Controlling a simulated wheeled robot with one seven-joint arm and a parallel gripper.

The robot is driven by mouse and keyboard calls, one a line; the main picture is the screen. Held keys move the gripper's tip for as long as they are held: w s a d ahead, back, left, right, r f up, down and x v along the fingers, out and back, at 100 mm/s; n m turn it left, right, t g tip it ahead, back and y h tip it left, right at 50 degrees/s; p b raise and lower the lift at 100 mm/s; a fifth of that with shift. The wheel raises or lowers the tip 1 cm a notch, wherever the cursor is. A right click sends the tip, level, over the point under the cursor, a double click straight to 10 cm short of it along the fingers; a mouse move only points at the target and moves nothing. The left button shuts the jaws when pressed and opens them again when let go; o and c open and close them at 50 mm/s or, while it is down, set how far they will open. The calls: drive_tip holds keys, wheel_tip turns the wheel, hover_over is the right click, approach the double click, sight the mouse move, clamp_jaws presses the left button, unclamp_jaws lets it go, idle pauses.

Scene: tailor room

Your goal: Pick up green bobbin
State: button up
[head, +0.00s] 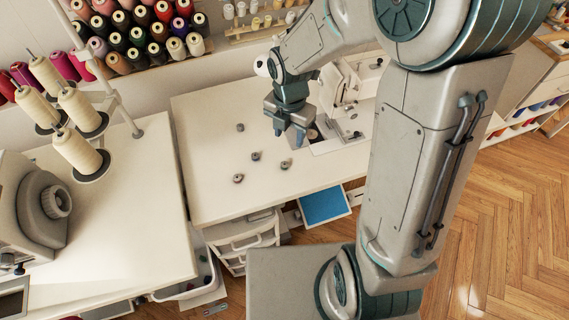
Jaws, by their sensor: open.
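Several small bobbins lie apart on the white table (205,120): one toward the back (240,127), one in the middle (255,156), one at the front left (238,178) and one at the front right (285,165). All look dark grey at this size, so I cannot tell which is green. My gripper (289,134) is open and points down over the right part of the table, beside the sewing machine. It appears behind the bobbins in the picture, with nothing visible between its fingers. Its exact height above the table is unclear.
A white sewing machine (345,88) stands right of my gripper. Another machine (35,205) and cream thread cones (75,150) stand on the left table. Spool racks (140,35) line the back wall. Open drawers (240,238) sit below the front edge. The table's left part is clear.

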hover_over(285, 161)
drive_tip(key=f, duration=0.4)
drive_tip(key=s+f, duration=0.1)
drive_tip(key=f, duration=0.1)
drive_tip(key=shift+d+f, duration=0.35)
drive_tip(key=shift+d, duration=0.05)
drive_tip(key=f, duration=0.2)
drive_tip(key=a+f, duration=0.1)
drive_tip(key=f, duration=0.1)
drive_tip(key=shift+s+f, duration=0.1)
drive_tip(key=shift+f, duration=0.6)
clamp_jaws()
